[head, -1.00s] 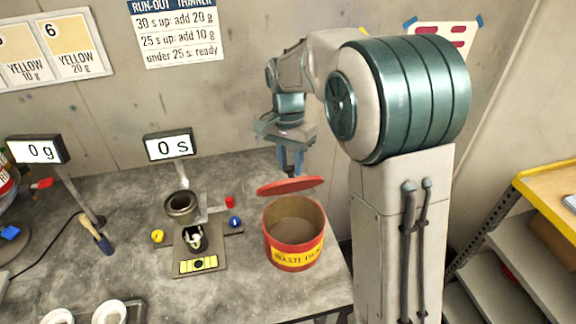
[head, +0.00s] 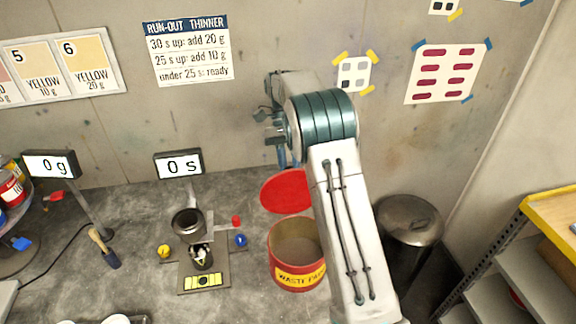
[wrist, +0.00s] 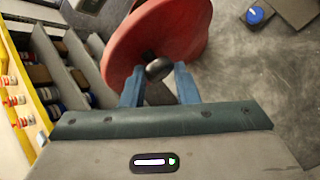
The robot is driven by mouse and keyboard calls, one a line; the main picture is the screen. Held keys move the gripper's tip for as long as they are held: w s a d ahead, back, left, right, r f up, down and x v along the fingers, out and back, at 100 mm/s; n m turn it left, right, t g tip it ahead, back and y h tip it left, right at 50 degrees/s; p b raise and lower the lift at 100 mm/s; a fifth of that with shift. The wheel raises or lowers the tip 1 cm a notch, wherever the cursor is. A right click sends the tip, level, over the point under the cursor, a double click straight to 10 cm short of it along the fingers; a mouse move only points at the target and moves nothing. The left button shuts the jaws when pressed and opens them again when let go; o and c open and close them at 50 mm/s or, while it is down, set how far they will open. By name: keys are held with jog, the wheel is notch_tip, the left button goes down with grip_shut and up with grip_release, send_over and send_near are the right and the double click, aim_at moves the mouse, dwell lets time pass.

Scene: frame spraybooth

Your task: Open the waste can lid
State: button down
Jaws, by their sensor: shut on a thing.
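The waste can (head: 297,281) is a red can with a yellow label, standing on the grey bench at its right part. Its red lid (head: 286,191) stands raised and steeply tilted at the back of the can, so the inside shows. My gripper (head: 282,152) is behind and above the lid, partly hidden by my arm in the head view. In the wrist view my gripper (wrist: 159,88) has its blue fingers shut on the lid's dark round knob (wrist: 159,68). The red lid (wrist: 160,35) fills the top middle there.
Left of the can stands a cup on a stand (head: 188,225) with a timer display (head: 178,165) behind it. A brush (head: 104,248) and a scale display (head: 50,165) are farther left. A metal bin (head: 408,220) and shelves (head: 545,260) are at the right.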

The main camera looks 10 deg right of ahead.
jog(key=shift+a+f, duration=0.3)
jog(key=shift+f, duration=0.45)
jog(key=c, duration=1.5)
grip_release()
jog(key=o, duration=0.4)
jog(key=shift+w+a, duration=0.1)
jog(key=shift+a, duration=0.2)
jog(key=shift+d, duration=0.3)
jog(key=shift+d, duration=0.15)
